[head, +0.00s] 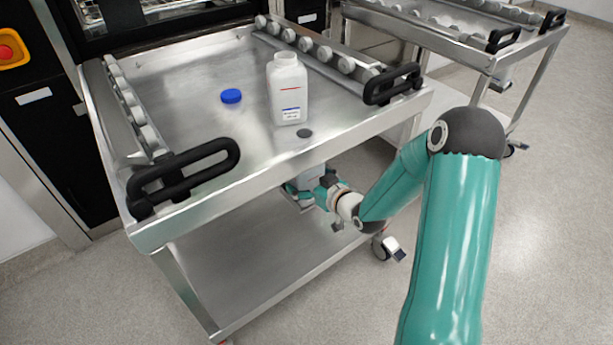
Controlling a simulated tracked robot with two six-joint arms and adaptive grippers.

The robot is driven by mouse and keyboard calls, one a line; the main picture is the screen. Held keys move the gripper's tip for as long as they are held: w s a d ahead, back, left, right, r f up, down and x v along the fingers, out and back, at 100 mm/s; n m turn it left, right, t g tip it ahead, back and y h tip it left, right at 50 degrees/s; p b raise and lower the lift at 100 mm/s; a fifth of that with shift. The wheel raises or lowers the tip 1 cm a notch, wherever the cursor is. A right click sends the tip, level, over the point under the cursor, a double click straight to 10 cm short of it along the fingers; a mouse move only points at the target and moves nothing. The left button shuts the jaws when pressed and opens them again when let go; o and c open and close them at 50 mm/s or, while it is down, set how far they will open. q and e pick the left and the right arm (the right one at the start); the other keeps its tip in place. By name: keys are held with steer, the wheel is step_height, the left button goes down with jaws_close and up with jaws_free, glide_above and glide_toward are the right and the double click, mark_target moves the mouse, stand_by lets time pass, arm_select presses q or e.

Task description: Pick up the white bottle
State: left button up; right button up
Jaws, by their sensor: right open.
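The white bottle (288,88) stands upright and uncapped on the top shelf of a steel cart (190,100), right of the middle. It has a red line and a small label on its front. A blue cap (231,96) lies on the shelf to its left. My right gripper (306,190) is open, below the front edge of the top shelf and above the lower shelf. It is below and apart from the bottle. Its fingertips are small and partly hidden. My left gripper is not in view.
Black handles (185,175) and (392,84) stick up at the cart's front corners. Rows of rollers (310,45) line both sides. A second cart (450,30) stands at the back right. The lower shelf (250,255) looks empty.

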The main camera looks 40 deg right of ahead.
steer(key=c, duration=1.5)
steer(key=shift+r, duration=0.1)
steer(key=shift+c, duration=0.5)
steer(key=shift+r, duration=0.15)
steer(key=shift+r+p, duration=0.35)
steer(key=shift+r, duration=0.25)
steer(key=s+a+p, duration=0.2)
steer(key=s+p, duration=0.9)
steer(key=s, duration=0.6)
steer(key=shift+s+p, duration=0.3)
steer(key=shift+s, duration=0.1)
